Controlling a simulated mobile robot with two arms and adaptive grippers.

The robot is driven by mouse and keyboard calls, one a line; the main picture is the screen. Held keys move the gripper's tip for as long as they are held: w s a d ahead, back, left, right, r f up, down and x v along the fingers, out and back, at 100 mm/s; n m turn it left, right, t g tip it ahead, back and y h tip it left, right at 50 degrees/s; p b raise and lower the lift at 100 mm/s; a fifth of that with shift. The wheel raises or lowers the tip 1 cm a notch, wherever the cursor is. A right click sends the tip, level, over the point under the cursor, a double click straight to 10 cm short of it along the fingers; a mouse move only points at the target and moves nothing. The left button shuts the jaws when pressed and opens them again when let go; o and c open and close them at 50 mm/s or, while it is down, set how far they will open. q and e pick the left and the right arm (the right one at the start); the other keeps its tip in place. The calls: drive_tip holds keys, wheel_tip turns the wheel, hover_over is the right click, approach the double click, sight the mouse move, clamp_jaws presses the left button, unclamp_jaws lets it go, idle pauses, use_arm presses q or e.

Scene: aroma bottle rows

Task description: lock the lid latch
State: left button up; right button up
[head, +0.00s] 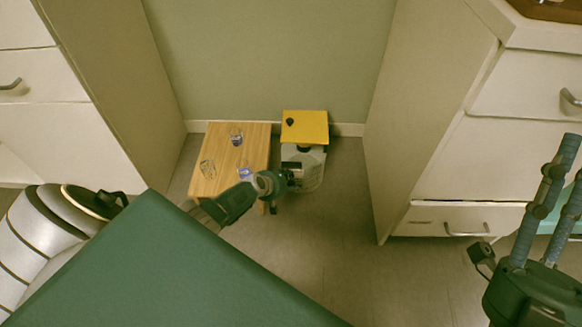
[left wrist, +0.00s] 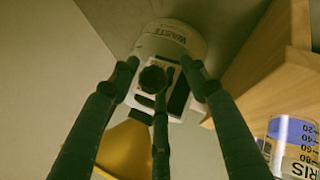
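The waste bin (head: 313,178) is pale, with a yellow lid (head: 310,132) on top, and stands on the floor beside a small wooden table. In the left wrist view the bin (left wrist: 190,38) carries the word WASTE and a latch plate with a dark round knob (left wrist: 153,80). My left gripper (head: 288,180) is at the bin's front. In the left wrist view its fingers (left wrist: 160,68) are spread around the knob area; contact cannot be told. My right gripper (head: 532,195) is at the right edge, its fingers spread, far from the bin.
The wooden table (head: 256,140) left of the bin holds several small glass items, including a bottle (head: 236,137). A labelled glass (left wrist: 290,145) is close to my left fingers. White cabinets (head: 95,145) (head: 420,110) flank the alcove. Floor is clear right of the bin.

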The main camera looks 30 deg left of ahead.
use_arm(q)
drive_tip(key=shift+d, duration=0.2)
idle(0.5)
drive_tip(key=v, duration=1.2)
idle(0.6)
